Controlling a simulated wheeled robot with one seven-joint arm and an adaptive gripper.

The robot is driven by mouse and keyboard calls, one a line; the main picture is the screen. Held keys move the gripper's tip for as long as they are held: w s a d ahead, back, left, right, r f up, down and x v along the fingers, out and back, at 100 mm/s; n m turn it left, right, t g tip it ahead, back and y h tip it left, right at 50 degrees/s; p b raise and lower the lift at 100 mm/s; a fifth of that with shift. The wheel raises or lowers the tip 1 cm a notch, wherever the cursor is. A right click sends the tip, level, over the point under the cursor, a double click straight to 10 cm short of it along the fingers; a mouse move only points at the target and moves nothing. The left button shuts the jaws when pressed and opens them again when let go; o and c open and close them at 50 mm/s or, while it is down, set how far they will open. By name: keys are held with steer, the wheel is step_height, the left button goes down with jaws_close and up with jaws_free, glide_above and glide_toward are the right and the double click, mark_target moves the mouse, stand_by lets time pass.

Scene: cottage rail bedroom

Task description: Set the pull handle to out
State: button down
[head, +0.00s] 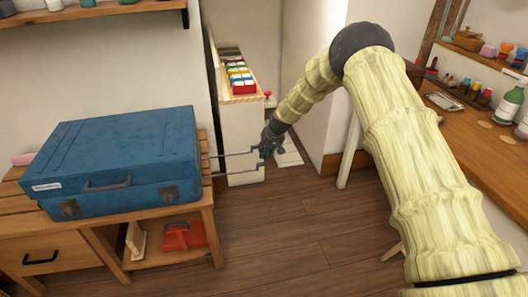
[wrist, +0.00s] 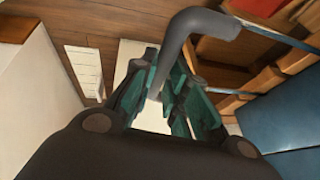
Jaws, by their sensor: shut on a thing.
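The blue suitcase (head: 120,165) lies flat on a slatted wooden bench at the left. Its pull handle (head: 232,153) shows as two thin metal rods that stand well out from the suitcase's right side. My gripper (head: 267,148) is at the outer end of the rods. In the wrist view my gripper's green fingers (wrist: 170,95) are shut around the grey bar of the pull handle (wrist: 200,24), and the rods run right toward the blue suitcase (wrist: 290,125). The fingers hide part of the bar.
The bench (head: 155,222) has a lower shelf with a red item (head: 183,236) on it. A narrow white cabinet (head: 243,135) with colourful items stands behind the rods. A wooden desk (head: 470,130) with bottles is at the right. The wooden floor (head: 290,235) between is clear.

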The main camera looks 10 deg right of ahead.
steer(key=shift+d, duration=0.3)
steer(key=c, duration=1.4)
jaws_free()
steer(key=shift+d, duration=0.15)
steer(key=shift+a, duration=0.25)
steer(key=v, duration=1.2)
steer(key=shift+f, duration=0.1)
